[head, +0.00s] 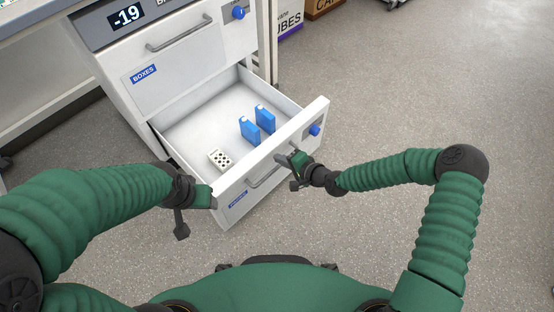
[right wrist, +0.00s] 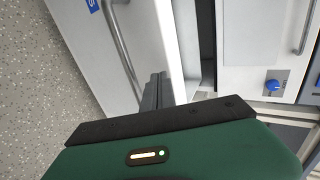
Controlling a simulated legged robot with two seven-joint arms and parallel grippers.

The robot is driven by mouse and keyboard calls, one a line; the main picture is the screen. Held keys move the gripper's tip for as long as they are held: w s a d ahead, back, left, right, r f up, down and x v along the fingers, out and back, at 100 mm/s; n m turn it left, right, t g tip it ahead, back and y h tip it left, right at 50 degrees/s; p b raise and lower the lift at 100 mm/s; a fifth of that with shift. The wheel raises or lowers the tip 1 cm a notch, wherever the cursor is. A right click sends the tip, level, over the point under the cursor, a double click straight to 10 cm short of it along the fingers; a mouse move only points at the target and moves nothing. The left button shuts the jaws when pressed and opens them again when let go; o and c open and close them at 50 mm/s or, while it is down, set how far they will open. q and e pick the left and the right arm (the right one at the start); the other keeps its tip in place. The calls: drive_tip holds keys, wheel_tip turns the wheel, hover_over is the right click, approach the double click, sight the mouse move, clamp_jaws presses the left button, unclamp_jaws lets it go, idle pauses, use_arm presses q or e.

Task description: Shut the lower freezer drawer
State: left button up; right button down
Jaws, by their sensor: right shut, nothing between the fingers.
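The lower freezer drawer (head: 302,136) is pulled far out, and its white front panel faces me. Its bar handle (head: 264,179) and blue knob (head: 315,130) are on that panel. My right gripper (head: 281,160) is shut and empty, its tips at the drawer front near the handle's right end; whether they touch cannot be told. The right wrist view shows the shut fingers (right wrist: 157,88) over the panel (right wrist: 95,62), beside the handle (right wrist: 122,50). My left gripper (head: 207,199) is by the left end of the drawer front; its jaw state is unclear.
Two blue containers (head: 249,130) and a white rack with dark holes (head: 220,160) are inside the drawer. The upper drawer (head: 182,62), labelled BOXES, is closed above. Boxes (head: 290,18) stand behind the freezer. The floor (head: 400,95) to the right is clear.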

drive_tip(key=shift+w+a, duration=0.6)
use_arm(q)
drive_tip(key=shift+f, duration=0.45)
use_arm(e)
drive_tip(key=shift+a, duration=0.1)
drive_tip(key=shift+w+a, duration=0.1)
drive_tip(key=shift+w, duration=0.05)
